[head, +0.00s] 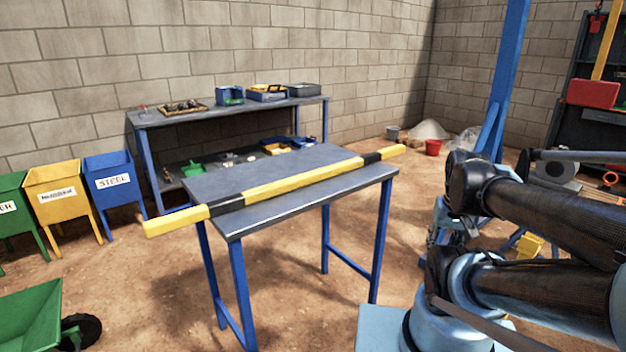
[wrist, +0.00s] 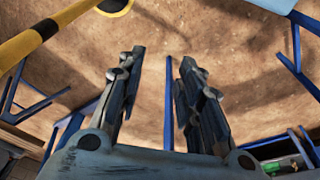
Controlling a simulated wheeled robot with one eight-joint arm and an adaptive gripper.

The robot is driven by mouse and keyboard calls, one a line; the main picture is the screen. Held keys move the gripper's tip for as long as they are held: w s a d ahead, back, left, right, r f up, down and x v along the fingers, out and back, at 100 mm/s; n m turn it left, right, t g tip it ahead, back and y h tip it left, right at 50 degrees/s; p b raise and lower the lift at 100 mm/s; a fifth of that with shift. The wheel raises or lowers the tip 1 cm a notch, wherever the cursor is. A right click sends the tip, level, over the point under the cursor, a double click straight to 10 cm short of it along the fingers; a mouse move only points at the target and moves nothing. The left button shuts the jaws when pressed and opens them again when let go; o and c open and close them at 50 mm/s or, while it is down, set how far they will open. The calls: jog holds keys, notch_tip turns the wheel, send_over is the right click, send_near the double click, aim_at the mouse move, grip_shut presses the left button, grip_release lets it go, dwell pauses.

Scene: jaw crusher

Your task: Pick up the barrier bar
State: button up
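The barrier bar (head: 278,187), long and yellow with black bands, lies across a small dark-topped table (head: 290,206) in the head view. Both of its ends stick out past the table's sides. My gripper (wrist: 155,58) is open in the wrist view, with nothing between its two fingers. A yellow bar with a black band, which looks like the barrier bar (wrist: 72,17), crosses the upper left of the wrist view, apart from the fingers. I cannot make out my gripper in the head view; my arm's links fill the right side there.
A workbench (head: 225,112) with trays stands along the wall. Yellow (head: 57,185) and blue (head: 112,178) bins stand at left, a green wheelbarrow (head: 32,318) in front. A blue post (head: 507,80) rises at right. Bare dirt floor lies around the table.

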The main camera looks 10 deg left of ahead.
jog(key=o, duration=0.3)
jog(key=shift+o, duration=0.9)
jog(key=shift+s+a+r+n, duration=0.15)
jog(key=shift+r+n, duration=0.1)
jog(key=shift+r, duration=0.3)
jog(key=shift+w+a+r+n, duration=0.15)
jog(key=shift+r+n, duration=0.1)
jog(key=shift+r, duration=0.25)
jog(key=w+a+r+n+g+y, duration=0.2)
jog(key=w+a+r+n, duration=1.1)
jog(key=w+r, duration=0.25)
notch_tip(320, 180, up, 6)
jog(key=n+g+y, duration=0.1)
jog(key=n+g, duration=0.3)
jog(key=n, duration=1)
send_over(310, 173)
jog(key=w+d, duration=0.4)
jog(key=x, duration=1.1)
jog(key=shift+w+f, duration=0.15)
jog(key=shift+f, duration=0.4)
jog(key=shift+w+x, duration=0.2)
jog(key=shift+x, duration=1.1)
jog(key=shift+w+x, duration=0.2)
jog(key=shift+x, duration=1.05)
